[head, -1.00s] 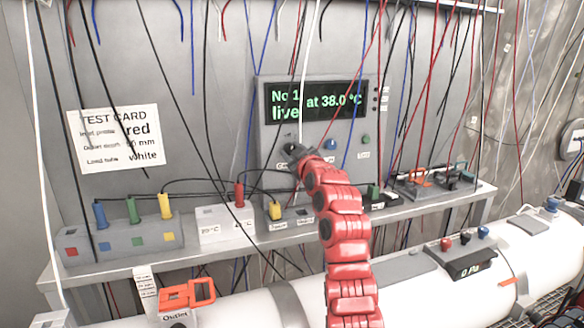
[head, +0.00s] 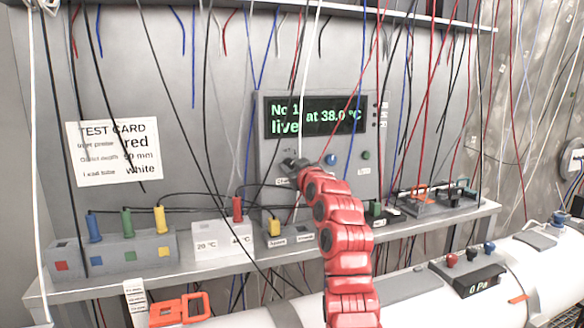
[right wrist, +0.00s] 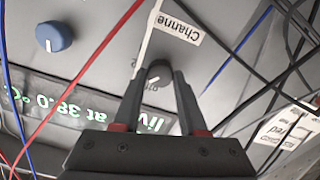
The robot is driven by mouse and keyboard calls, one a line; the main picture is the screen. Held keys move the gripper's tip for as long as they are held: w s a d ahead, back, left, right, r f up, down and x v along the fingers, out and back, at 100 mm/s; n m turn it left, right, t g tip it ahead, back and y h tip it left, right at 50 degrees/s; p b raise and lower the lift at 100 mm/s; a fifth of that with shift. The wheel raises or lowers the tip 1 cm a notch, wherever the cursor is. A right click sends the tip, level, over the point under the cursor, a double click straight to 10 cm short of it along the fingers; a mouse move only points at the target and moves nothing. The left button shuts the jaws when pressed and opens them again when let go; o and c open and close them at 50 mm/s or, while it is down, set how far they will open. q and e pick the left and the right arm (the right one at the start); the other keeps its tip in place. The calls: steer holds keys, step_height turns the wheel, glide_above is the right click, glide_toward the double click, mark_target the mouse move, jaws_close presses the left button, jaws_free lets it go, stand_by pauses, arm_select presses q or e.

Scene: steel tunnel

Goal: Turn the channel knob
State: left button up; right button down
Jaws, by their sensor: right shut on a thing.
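The channel knob (right wrist: 158,72) is a small dark grey knob with a pale pointer mark, on the front of the grey instrument panel (head: 274,172). A "Channel" label (right wrist: 178,27) is beside it in the right wrist view. My right gripper (head: 292,163) is at the panel below the display; in the right wrist view its fingertips (right wrist: 160,76) are closed around the knob. In the head view the gripper largely hides the knob. The display (head: 316,116) reads "No 1 live at 38.0 °C" in green, partly crossed by cables. My left gripper is not in view.
A blue knob (head: 331,159) and a green one (head: 366,155) are to the right on the panel. Many thin cables hang in front. Below, a shelf (head: 220,263) carries coloured plugs in blocks. A white pipe (head: 405,300) runs beneath. A test card (head: 118,152) hangs left.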

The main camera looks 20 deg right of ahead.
steer(key=shift+c, duration=2.2)
jaws_free()
steer(key=shift+s+b, duration=0.3)
steer(key=shift+s, duration=0.2)
steer(key=s+b, duration=0.5)
steer(key=s, duration=1.1)
steer(key=shift+s+d, duration=0.2)
steer(key=shift+d, duration=0.1)
